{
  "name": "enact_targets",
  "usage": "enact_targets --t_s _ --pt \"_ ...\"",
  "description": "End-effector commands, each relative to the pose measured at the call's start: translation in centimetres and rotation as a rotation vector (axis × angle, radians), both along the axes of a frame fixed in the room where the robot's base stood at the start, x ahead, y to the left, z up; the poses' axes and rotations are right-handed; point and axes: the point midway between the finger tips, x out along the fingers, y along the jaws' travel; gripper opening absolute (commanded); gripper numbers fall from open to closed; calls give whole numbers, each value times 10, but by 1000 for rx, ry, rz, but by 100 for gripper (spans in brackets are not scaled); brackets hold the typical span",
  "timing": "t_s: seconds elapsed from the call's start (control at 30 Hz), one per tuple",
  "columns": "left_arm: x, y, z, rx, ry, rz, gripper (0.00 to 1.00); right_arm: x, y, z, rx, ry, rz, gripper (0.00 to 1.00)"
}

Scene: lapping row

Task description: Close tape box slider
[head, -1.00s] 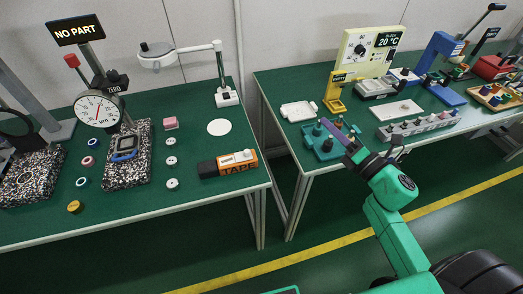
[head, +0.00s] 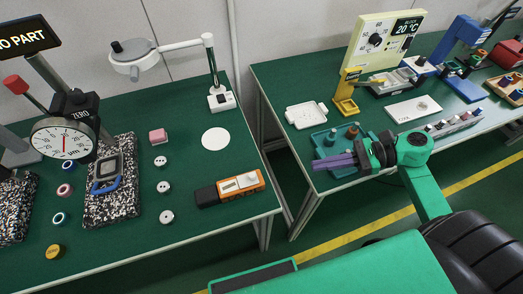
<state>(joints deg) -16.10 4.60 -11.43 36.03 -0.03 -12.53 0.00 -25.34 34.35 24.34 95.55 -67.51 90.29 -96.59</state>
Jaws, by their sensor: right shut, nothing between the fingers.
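The tape box (head: 230,187) lies on the left table near its right front edge. It is an orange and black case marked TAPE in the earlier view, with a pale slider piece on its top. My right gripper (head: 318,164), with purple fingers, is shut and empty. It is to the right of the tape box, over the left end of the right table, in front of a teal tray. It does not touch the tape box. My left gripper is not in view.
On the left table stand a dial gauge (head: 64,140), a lamp arm (head: 168,48), a white disc (head: 215,138) and small round parts. A gap separates the two tables. The right table holds a teal tray (head: 340,133), a white tray (head: 306,115) and a yellow-green temperature panel (head: 384,42).

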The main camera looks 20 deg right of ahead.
Motion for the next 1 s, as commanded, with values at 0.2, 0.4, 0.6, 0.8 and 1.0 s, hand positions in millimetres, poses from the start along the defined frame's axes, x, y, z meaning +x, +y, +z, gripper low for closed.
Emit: enact_targets --t_s 0.2,0.4,0.6,0.8,1.0 --pt "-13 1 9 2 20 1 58 5 22 -4 3 0 2 0" --pt "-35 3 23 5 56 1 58 16 63 -15 5 -1 0 0" --pt "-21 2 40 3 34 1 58 26 103 -24 6 -1 0 0" --pt "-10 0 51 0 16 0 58 32 128 -27 3 0 0 0" --pt "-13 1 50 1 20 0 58 33 132 -31 0 1 1 0"
